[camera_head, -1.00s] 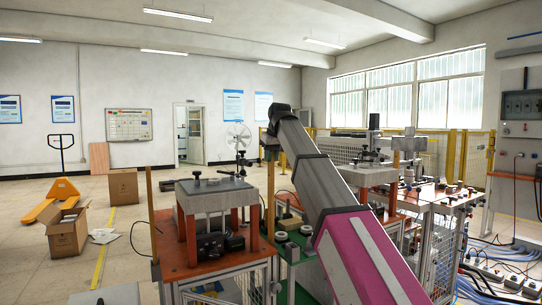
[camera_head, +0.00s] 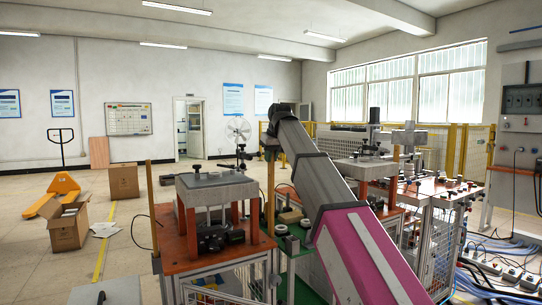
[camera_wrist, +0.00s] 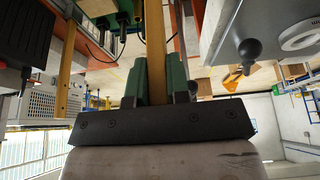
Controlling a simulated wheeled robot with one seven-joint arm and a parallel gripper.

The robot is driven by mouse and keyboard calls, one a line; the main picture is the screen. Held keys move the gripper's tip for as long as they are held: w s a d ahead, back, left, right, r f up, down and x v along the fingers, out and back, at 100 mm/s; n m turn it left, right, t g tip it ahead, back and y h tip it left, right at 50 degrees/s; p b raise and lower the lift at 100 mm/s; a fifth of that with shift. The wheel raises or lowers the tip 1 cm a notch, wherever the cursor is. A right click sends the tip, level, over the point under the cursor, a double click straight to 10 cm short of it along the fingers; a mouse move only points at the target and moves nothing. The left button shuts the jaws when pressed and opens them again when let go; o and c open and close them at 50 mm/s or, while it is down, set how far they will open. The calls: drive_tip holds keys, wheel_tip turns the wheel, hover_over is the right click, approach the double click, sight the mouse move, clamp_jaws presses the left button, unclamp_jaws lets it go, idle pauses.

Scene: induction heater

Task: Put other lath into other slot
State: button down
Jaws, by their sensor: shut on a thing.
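One wooden lath (camera_head: 153,208) stands upright at the left front corner of the orange-topped station. Another upright lath (camera_head: 270,195) shows at that station's right side, below the end of my arm. In the wrist view, the green fingers of my gripper (camera_wrist: 158,82) are shut on a lath (camera_wrist: 155,45), which runs away from the camera between them. The lath in my gripper appears to be the one at the station's right side. My gripper is mostly hidden in the head view by the arm. The slots and the held lath's far end cannot be made out.
The station (camera_head: 215,190) carries a grey plate on orange legs, close to the lath. A second machine with a press (camera_head: 370,160) stands to the right. Cables and sockets (camera_head: 500,275) lie on the floor at right.

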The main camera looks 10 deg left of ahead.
drive_tip(key=shift+f, duration=0.8)
drive_tip(key=c, duration=1)
unclamp_jaws()
drive_tip(key=shift+r, duration=0.15)
drive_tip(key=v, duration=1)
drive_tip(key=shift+s+r, duration=0.15)
drive_tip(key=shift+r, duration=0.15)
